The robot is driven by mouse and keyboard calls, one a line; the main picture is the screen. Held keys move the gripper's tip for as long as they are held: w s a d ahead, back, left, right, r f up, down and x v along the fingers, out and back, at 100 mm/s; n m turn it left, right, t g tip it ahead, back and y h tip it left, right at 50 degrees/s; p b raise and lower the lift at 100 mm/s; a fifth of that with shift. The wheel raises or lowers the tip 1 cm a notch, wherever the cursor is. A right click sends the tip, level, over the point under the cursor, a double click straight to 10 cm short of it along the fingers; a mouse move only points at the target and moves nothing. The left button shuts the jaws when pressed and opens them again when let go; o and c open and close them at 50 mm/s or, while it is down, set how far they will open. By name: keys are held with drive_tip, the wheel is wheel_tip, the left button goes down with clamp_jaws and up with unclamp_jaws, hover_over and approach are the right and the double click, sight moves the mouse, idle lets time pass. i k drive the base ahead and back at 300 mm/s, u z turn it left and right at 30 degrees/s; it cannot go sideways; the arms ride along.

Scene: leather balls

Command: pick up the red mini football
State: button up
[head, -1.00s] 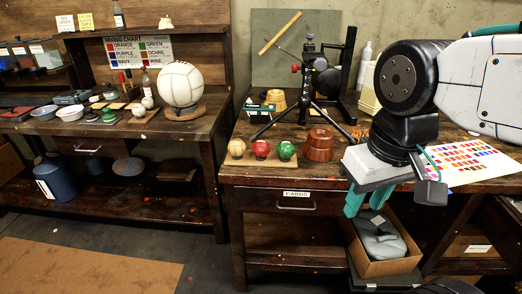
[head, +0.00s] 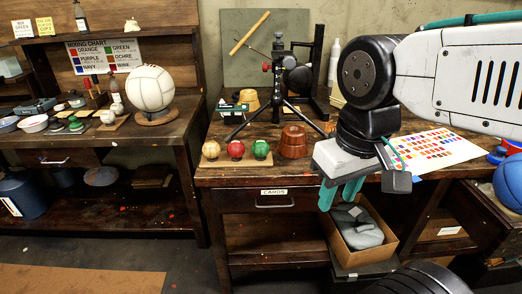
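The red mini football (head: 236,149) sits near the front edge of the right bench, between a tan ball (head: 211,150) and a green ball (head: 261,149). All three rest on a thin wooden strip. My gripper (head: 339,196) points down at the bench's front edge, to the right of the balls and clear of them. Its two teal fingers are apart, with nothing seen between them.
A brown leather pot (head: 293,143) stands right of the balls. Behind are a black tripod (head: 279,85) and a tan cup (head: 250,101). A colour chart (head: 432,148) lies on the bench under my arm. A cardboard box (head: 374,253) sits below my gripper.

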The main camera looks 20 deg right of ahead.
sight(236, 148)
drive_tip(key=u, duration=2.15)
drive_tip(key=i, duration=1.1)
drive_tip(key=z, duration=3.4)
